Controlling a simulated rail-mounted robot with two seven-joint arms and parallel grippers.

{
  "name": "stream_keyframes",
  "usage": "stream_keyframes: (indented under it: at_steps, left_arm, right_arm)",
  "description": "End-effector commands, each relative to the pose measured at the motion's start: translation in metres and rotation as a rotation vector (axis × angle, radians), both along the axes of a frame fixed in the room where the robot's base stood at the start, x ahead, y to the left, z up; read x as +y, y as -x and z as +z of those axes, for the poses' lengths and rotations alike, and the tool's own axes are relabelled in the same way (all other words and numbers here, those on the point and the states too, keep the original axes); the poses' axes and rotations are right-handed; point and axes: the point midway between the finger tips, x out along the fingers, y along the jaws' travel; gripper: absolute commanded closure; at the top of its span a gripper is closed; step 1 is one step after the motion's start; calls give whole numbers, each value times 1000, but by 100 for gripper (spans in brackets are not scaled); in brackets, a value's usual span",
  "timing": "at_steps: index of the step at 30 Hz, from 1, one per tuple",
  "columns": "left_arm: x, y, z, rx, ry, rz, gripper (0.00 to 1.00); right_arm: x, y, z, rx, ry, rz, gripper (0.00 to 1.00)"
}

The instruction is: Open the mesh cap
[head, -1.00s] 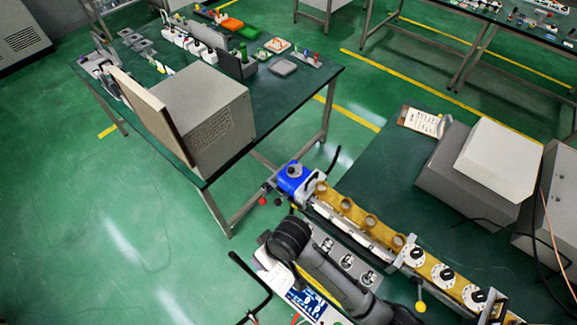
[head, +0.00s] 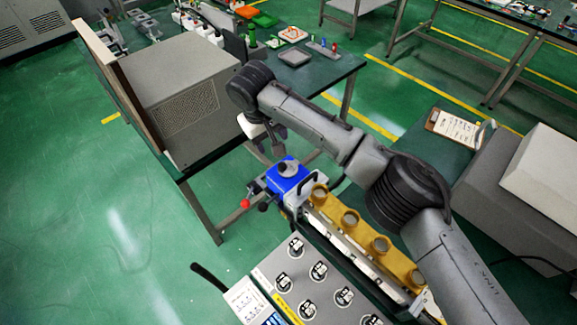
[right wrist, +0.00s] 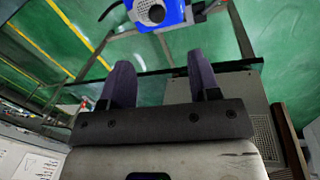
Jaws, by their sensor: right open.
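The mesh cap (head: 289,168) is a grey round piece on top of a blue block (head: 283,185) at the end of the yellow microwave bench. In the right wrist view the mesh cap (right wrist: 152,12) shows a perforated round face, with the blue block (right wrist: 172,18) cut off by the top edge. My right gripper (right wrist: 161,65) is open and empty, its two dark fingers apart and pointing toward the blue block. In the head view my right gripper (head: 276,150) hangs just behind the cap, apparently apart from it. My left gripper is not in view.
A row of yellow round ports (head: 349,218) runs along the bench from the blue block. A grey panel with dials (head: 318,272) stands in front. A red-tipped knob (head: 245,203) sticks out left of the block. A grey box (head: 185,95) stands on the back-left table.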

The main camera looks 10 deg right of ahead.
Motion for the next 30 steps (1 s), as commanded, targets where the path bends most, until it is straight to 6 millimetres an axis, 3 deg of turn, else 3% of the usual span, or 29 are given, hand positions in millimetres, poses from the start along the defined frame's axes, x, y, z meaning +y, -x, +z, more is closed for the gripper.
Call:
stream_keyframes:
  at_steps: [5, 21, 30]
  left_arm:
    - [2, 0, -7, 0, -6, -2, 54]
    - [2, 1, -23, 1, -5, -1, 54]
    - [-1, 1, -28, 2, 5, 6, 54]
  right_arm:
    - [-5, -4, -10, -4, 11, -14, 44]
    - [-22, -12, -102, -3, 11, -13, 44]
    - [-26, -14, -127, -4, 8, -12, 44]
